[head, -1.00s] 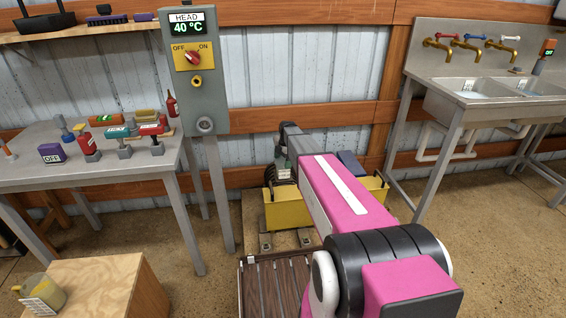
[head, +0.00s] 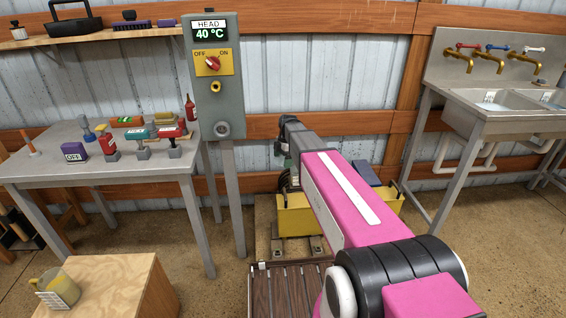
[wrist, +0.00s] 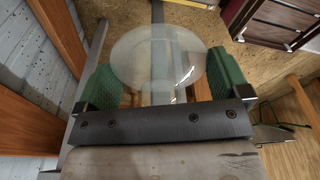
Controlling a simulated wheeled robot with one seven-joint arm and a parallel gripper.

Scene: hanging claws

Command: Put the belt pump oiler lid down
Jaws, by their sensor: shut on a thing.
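My gripper (wrist: 163,88) shows in the wrist view with its green finger pads shut on a clear, round, disc-like lid (wrist: 158,52). The lid is see-through, and floor and metal show through it. It is held in the air, with a small stem or knob between the pads. In the head view my pink arm hides most of the gripper, and I cannot make out the lid there. A yellow machine (head: 295,222) stands on the floor behind my arm; I cannot tell whether it is the belt pump oiler.
A grey table (head: 60,168) with bottles and tools stands at left, beside a control post (head: 215,110) reading 40 °C. A wooden box (head: 115,285) at front left bears a clear cup of yellow stuff (head: 55,287). A sink (head: 485,120) stands at right.

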